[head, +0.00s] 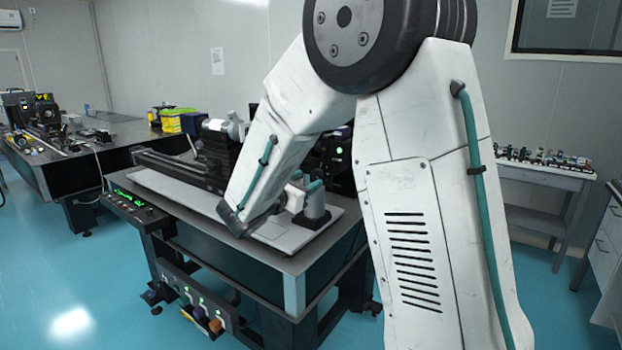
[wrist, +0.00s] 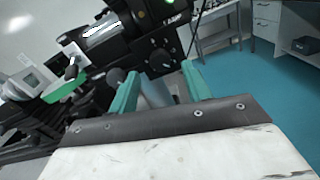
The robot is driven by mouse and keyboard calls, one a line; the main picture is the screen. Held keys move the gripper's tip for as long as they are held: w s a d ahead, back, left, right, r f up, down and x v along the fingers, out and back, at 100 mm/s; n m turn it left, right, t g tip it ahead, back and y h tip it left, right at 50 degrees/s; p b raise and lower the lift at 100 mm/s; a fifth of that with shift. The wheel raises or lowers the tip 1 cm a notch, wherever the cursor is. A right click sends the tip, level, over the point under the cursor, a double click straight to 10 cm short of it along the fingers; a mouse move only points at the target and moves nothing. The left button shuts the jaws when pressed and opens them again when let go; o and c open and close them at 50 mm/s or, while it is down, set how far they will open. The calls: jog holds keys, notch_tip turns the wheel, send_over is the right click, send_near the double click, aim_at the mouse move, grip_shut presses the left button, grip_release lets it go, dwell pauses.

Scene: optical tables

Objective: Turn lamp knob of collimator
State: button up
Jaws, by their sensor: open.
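The collimator is a black instrument on the near optical table. In the head view its black housing with a lit green light (head: 338,151) shows just right of my forearm. In the wrist view its black housing (wrist: 140,52) fills the top middle, with a green light at the top edge and a small white label that seems to read LAMP. A dark round knob (wrist: 160,58) sits below the label, just beyond my fingers. I cannot tell whether a finger touches the housing.
Another optical table (head: 105,157) with equipment stands at the left. A white side table (head: 540,175) with small optics stands at the right.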

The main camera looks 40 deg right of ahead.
jog(key=v, duration=0.4)
jog(key=shift+a, duration=0.1)
dwell(0.4)
jog(key=s+a+f+m+g+y, duration=0.1)
jog(key=s+f+m+g+y, duration=0.25)
jog(key=s+m, duration=0.4)
jog(key=s+f+m+g+y, duration=0.3)
jog(key=s+m+g+y, duration=0.15)
jog(key=s, duration=0.65)
jog(key=s+a+r+m+t+y, duration=0.3)
jog(key=s+a+m+y, duration=0.4)
jog(key=s, duration=0.6)
jog(key=shift+s+a+r+m+y, duration=0.4)
jog(key=shift+a+y, duration=0.6)
jog(key=shift+a, duration=0.7)
